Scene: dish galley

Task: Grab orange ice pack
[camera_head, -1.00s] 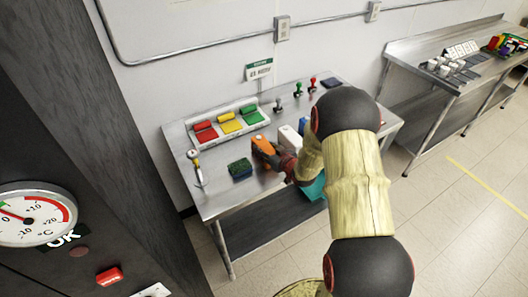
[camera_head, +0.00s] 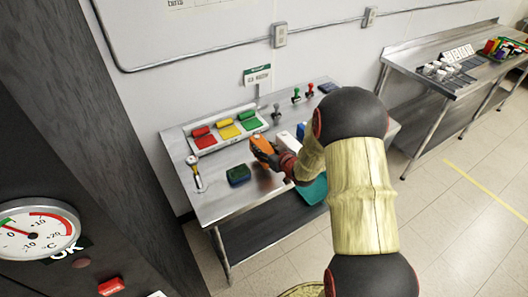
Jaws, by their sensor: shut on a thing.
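The orange ice pack (camera_head: 262,143) is a small orange block over the near middle of the steel table (camera_head: 222,205). My gripper (camera_head: 265,152) is dark with a red part behind it, and it is shut on the ice pack. The ice pack appears raised a little above the tabletop. My arm comes in from the right and hides part of the table behind it.
A white tray (camera_head: 194,149) with red, yellow and green pieces stands at the back left. A dark green and blue block (camera_head: 239,175) lies left of my gripper. White and blue items stand close on the right. Several stamps (camera_head: 296,95) stand at the back.

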